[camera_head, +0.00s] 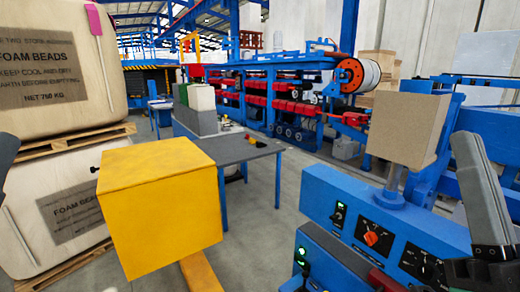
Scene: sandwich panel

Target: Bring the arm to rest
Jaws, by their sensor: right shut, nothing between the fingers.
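My right gripper (468,150) is at the right edge of the head view, grey and pointing upward from a dark mount. It is shut with nothing in it, in front of the blue machine panel. The panel's controls are below and to its left, and I cannot tell how much room lies between. My left gripper does not show; only a dark sliver is at the left edge.
A yellow box (160,200) stands near on a yellow post. A tan block (405,125) sits on a grey post on the blue control panel (365,215). A grey table (235,148) stands behind. Foam bead sacks (50,70) on pallets fill the left.

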